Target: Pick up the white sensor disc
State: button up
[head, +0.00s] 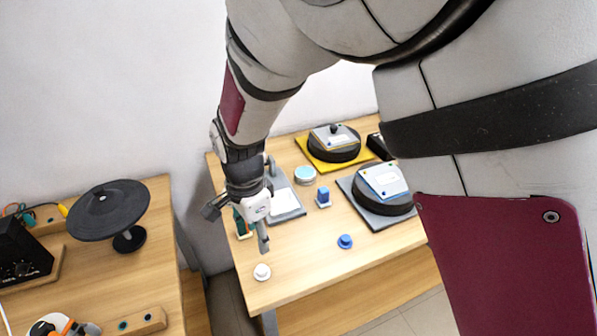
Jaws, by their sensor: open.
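The white sensor disc (262,271) lies on the wooden table (300,268) near its front left corner. It is small and round with a raised middle. My gripper (264,247) points down above and just behind the disc, and the two look apart in this view. The exact gap in height cannot be told. The gripper is open and holds nothing that I can see; its fingers are small and partly overlap here.
A blue knobbed disc (345,241) sits to the right. Another table (120,270) stands left across a gap.

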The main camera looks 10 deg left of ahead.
send_over(261, 269)
notch_tip(261, 269, down, 7)
jog(key=shift+d+f, duration=0.1)
jog(key=shift+f+p, duration=0.45)
jog(key=shift+f, duration=2.7)
jog(key=shift+c, duration=0.2)
jog(key=c, duration=1)
